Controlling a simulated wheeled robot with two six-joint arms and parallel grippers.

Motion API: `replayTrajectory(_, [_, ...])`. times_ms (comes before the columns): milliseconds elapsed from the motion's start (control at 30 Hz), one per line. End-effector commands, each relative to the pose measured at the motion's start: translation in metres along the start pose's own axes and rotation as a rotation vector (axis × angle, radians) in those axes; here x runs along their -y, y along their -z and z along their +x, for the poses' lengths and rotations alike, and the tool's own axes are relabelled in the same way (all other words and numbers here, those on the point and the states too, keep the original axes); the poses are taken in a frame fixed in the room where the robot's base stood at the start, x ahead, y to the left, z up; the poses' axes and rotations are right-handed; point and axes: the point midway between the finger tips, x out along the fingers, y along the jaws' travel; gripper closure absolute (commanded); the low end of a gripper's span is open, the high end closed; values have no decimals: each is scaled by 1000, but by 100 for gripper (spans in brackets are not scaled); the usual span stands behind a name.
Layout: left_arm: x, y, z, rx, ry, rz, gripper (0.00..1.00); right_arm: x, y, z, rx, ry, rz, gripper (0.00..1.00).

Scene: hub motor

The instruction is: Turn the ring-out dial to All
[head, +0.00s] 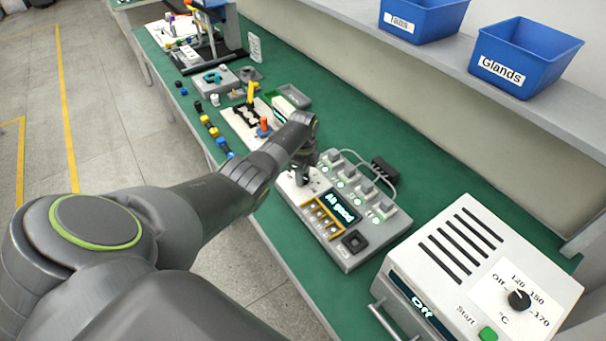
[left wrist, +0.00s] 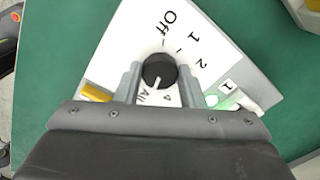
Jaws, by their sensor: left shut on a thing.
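The ring-out dial (left wrist: 160,70) is a black round knob on a white label plate marked Off, 1, 2, 4 and All. Its white pointer mark points down-left in the left wrist view, towards the word All. My left gripper (left wrist: 158,78) is shut on the dial, one finger on each side. In the head view my left gripper (head: 303,176) is at the far-left end of the grey ring-out box (head: 380,234) and hides the dial. The box's display (head: 343,207) reads "All good". My right gripper is not in view.
A white oven-like unit (head: 455,255) with its own dial (head: 519,299) and a green Start button (head: 488,334) stands at the right. Several fixtures stand farther left along the green bench. Blue bins (head: 525,62) sit on the shelf behind.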

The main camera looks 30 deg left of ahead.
Motion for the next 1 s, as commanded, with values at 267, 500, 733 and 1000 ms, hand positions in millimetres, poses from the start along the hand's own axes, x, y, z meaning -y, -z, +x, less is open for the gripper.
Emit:
replayTrajectory(267, [2,0,-2,0,5,108,87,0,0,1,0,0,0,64])
replayTrajectory(500, [2,0,-2,0,5,137,87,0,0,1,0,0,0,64])
replayTrajectory(733, [2,0,-2,0,5,138,87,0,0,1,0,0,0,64])
replayTrajectory(1000, [1,0,-1,0,4,137,43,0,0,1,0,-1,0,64])
